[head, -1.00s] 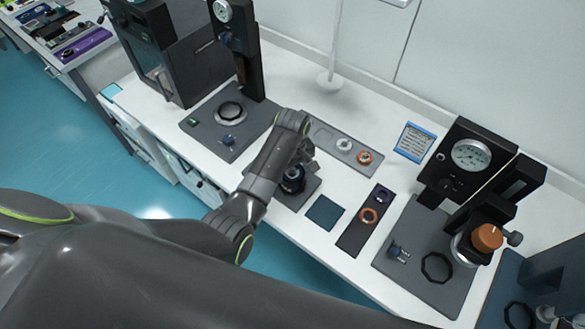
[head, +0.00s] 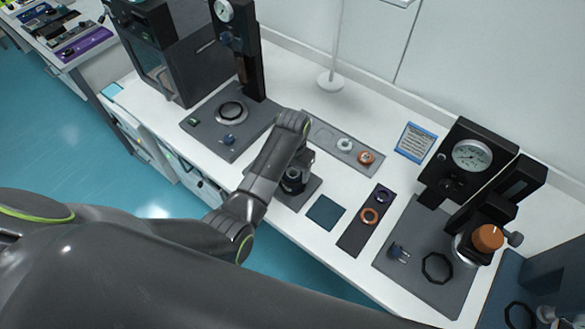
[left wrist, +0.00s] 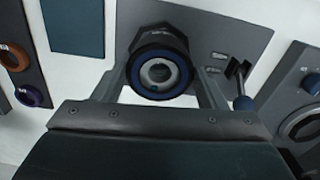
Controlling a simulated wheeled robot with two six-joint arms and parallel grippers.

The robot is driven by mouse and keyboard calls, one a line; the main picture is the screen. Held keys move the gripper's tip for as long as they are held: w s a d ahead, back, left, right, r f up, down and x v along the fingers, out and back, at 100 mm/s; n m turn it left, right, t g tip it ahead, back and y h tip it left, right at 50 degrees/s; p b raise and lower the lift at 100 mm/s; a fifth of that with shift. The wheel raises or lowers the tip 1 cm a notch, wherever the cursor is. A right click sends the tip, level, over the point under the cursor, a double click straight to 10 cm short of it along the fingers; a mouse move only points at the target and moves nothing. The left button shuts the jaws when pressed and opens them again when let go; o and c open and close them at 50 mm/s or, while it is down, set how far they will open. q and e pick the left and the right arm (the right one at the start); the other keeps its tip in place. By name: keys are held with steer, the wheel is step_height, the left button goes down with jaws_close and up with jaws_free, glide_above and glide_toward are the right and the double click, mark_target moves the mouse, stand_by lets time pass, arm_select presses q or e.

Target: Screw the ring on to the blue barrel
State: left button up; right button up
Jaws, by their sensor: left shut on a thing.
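The barrel (head: 291,184) stands upright in a dark fixture on a grey plate and is partly hidden by my left arm in the head view. In the left wrist view I look down its bore, with a dark ring with a blue edge (left wrist: 159,72) around its end. My left gripper (left wrist: 160,84) has one finger on each side of this ring and is shut on it. How far the ring is seated on the thread cannot be told. My right gripper is not in view.
A dark mat (head: 352,238) holds a purple ring (head: 383,196) and an orange ring (head: 369,216). A grey tray (head: 325,134) holds a pale ring and another orange ring. Gauge stands are at left and right. A small teal mat (head: 325,212) lies bare beside the fixture.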

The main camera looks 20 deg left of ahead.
arm_select(q)
steer(key=m, duration=0.5)
steer(key=shift+d, duration=0.1)
steer(key=o, duration=1.3)
steer(key=shift+c, duration=1)
